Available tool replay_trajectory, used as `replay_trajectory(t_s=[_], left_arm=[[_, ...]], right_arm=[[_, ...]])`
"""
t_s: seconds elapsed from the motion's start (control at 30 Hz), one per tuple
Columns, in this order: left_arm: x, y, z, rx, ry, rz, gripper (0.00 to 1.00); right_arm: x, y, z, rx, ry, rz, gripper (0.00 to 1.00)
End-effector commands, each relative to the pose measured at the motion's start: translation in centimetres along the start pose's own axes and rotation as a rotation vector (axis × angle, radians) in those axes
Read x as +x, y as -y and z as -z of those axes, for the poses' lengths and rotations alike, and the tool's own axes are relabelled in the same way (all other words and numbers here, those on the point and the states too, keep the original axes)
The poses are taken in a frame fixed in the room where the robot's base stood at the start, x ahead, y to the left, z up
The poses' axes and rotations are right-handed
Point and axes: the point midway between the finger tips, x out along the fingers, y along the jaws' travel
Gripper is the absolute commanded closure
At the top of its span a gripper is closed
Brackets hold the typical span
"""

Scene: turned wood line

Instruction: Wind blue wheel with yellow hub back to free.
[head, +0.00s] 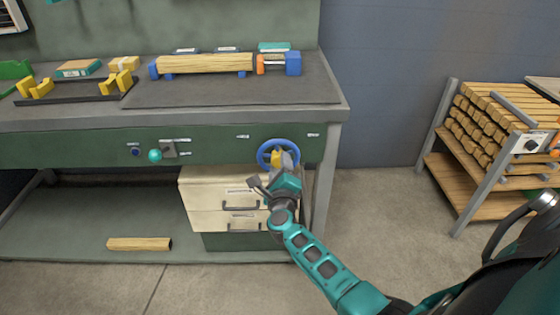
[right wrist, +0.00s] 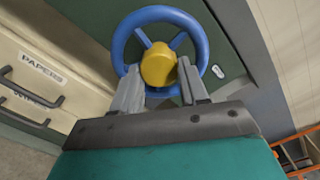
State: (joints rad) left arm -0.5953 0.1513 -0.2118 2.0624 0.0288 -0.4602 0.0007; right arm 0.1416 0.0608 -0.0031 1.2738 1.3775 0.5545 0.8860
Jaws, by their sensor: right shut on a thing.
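The blue wheel (head: 266,147) with its yellow hub (head: 276,159) is mounted on the green front panel of the workbench, near its right end. In the right wrist view, the blue wheel (right wrist: 203,48) stands directly ahead, and the yellow hub (right wrist: 158,65) lies between the two grey fingers. My right gripper (head: 281,166) is at the wheel, shut on the hub; the fingers hide the lower rim. My left gripper is not in view.
On the bench (head: 240,95), a turned wood blank (head: 205,63) lies between blue and orange holders. Cream drawers (head: 205,187) stand left of my right gripper. A teal knob (head: 155,155) is on the panel. A wood rack (head: 490,130) stands right; floor between is clear.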

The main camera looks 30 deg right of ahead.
Motion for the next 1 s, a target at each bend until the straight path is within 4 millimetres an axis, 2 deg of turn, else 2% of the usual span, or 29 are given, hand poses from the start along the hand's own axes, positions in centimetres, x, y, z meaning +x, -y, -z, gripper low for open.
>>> replay_trajectory(t_s=[0.4, 1.0], left_arm=[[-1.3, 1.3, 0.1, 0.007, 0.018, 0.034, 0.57], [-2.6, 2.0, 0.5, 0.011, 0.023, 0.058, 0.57]], right_arm=[[-0.1, 0.2, -0.1, -0.395, -0.003, -0.004, 0.87], [-0.1, 0.4, -0.2, -0.965, -0.001, -0.004, 0.87]])
